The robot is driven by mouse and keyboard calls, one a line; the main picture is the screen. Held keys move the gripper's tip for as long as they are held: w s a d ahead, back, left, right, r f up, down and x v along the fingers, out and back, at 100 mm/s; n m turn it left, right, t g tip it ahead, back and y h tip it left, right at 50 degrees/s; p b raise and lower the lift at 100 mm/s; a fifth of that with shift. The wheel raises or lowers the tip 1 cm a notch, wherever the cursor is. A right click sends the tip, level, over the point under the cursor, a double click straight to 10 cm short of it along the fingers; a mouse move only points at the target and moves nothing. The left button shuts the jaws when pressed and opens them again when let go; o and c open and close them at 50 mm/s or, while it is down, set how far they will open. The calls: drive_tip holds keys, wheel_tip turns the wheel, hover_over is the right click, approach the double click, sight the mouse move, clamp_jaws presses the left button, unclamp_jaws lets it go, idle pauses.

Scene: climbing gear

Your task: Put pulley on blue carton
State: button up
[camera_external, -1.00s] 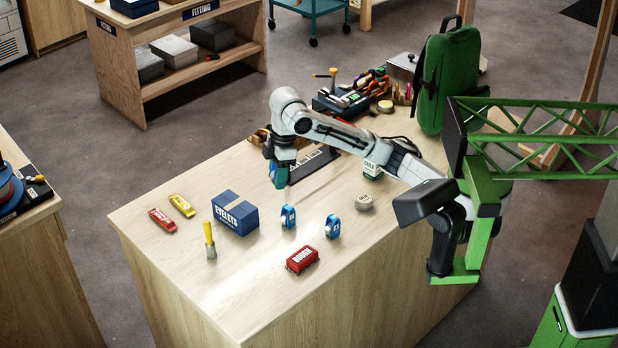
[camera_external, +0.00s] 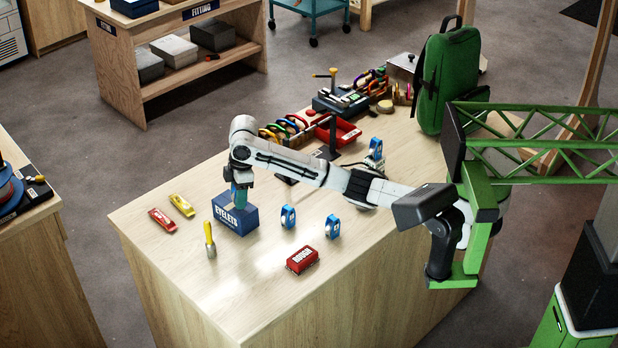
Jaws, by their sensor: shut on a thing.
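The blue carton (camera_external: 236,220), lettered EYELETS, stands on the wooden workbench toward its left side. My gripper (camera_external: 240,198) points down right above the carton's top. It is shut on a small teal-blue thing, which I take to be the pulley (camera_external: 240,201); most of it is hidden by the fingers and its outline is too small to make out. The lower end of the gripper overlaps the carton's top in this view. I cannot tell whether the held thing touches the carton.
Two upright blue-and-white devices (camera_external: 288,217) (camera_external: 333,227) and a red box (camera_external: 302,260) stand right of the carton. A yellow-handled brush (camera_external: 210,240) stands at its front left, with red and yellow pieces (camera_external: 181,206) behind. A red tray (camera_external: 338,132) lies farther back.

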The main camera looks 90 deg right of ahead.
drive_tip(key=shift+f, duration=0.7)
drive_tip(key=shift+f, duration=0.1)
drive_tip(key=o, duration=1.1)
drive_tip(key=r, duration=0.4)
drive_tip(key=s+r, duration=0.1)
drive_tip(key=r, duration=0.7)
drive_tip(key=shift+s+d, duration=0.35)
